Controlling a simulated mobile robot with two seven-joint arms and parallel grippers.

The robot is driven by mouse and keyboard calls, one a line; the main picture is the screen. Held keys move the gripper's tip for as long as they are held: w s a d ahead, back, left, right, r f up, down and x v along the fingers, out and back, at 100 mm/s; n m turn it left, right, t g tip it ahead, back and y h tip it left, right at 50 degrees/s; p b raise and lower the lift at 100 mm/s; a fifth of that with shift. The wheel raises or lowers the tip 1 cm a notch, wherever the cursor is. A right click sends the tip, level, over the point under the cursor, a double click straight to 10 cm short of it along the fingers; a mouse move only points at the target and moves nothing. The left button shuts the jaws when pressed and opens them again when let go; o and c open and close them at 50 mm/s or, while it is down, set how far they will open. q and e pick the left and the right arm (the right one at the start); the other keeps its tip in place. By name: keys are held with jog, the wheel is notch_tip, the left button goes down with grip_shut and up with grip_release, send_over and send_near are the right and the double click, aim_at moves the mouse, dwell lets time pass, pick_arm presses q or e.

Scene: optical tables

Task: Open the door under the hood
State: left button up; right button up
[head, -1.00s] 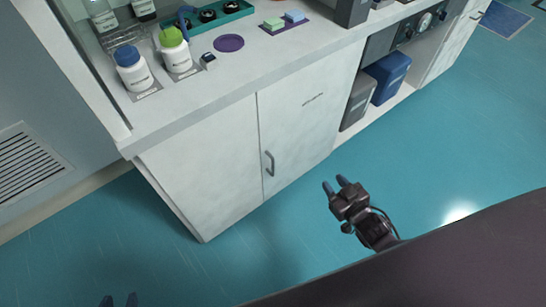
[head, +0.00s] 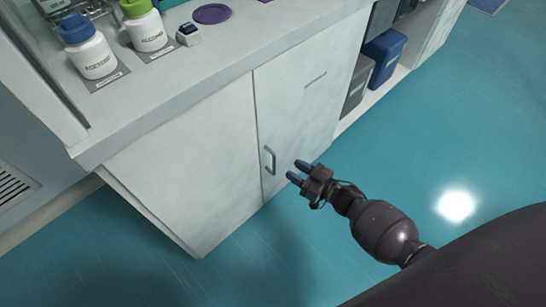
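The white cabinet under the hood has two door panels. The right door (head: 300,110) carries a grey bar handle (head: 269,160) near its left edge, by the seam, and is shut. The left panel (head: 190,165) is plain and also shut. My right gripper (head: 297,171) is a little to the right of the handle in the picture, with its two dark blue fingertips spread apart and nothing between them. It points toward the handle and does not appear to touch it. My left gripper is out of view.
On the counter (head: 190,70) stand a blue-capped bottle (head: 90,50), a green-capped bottle (head: 145,28) and a purple disc (head: 212,14). Grey and blue bins (head: 384,56) sit in an open bay right of the door. The teal floor in front is clear.

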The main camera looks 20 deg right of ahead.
aim_at(274, 158)
jog(key=shift+b+x, duration=0.7)
jog(key=shift+x, duration=3.35)
jog(key=shift+f, duration=0.1)
grip_shut()
jog(key=shift+s, duration=0.1)
